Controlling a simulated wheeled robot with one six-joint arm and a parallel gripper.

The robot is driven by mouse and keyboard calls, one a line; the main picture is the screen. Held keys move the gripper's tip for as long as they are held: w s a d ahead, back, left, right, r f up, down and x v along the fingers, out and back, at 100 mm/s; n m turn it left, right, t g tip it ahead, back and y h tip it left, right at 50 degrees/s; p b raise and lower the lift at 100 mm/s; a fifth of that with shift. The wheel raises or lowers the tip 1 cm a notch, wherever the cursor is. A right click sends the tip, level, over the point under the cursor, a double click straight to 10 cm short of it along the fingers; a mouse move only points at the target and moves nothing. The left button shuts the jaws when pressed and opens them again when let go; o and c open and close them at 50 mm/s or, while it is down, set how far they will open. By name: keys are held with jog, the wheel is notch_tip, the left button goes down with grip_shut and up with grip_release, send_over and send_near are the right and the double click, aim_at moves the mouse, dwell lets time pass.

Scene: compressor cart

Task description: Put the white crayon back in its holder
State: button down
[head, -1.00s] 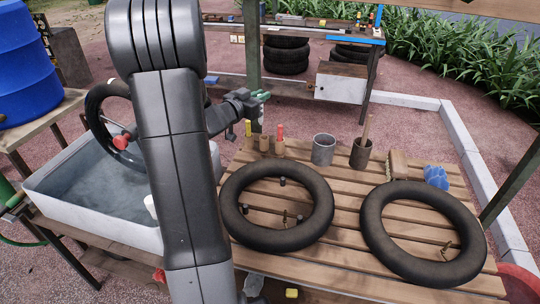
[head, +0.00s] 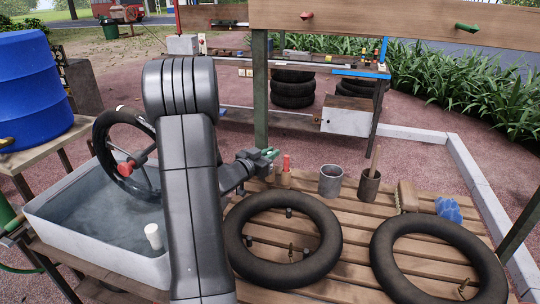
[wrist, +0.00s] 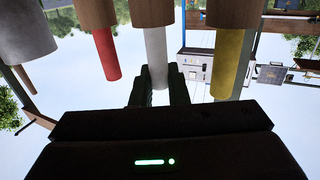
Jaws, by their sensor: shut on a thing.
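In the wrist view, upside down, the white crayon (wrist: 155,50) stands between the fingers of my gripper (wrist: 158,80), which is shut on it. Its far end meets the rim of the middle wooden holder (wrist: 150,13) and appears to be inside it; how deep is hidden. The red crayon (wrist: 106,54) and the yellow crayon (wrist: 227,62) stand in similar holders on either side. In the head view, my gripper (head: 267,154) is just above the holders, left of the red crayon (head: 286,163). It hides the white and yellow crayons there.
A grey metal cup (head: 330,181) and a brown cup (head: 369,186) with a stick stand right of the holders. A brush (head: 407,196) and a blue item (head: 448,209) lie farther right. Two black tubes (head: 284,281) (head: 377,268) lie on the slatted table in front.

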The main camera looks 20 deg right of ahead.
jog(key=shift+f, duration=0.1)
jog(key=c, duration=1.4)
grip_release()
jog(key=v, duration=1.2)
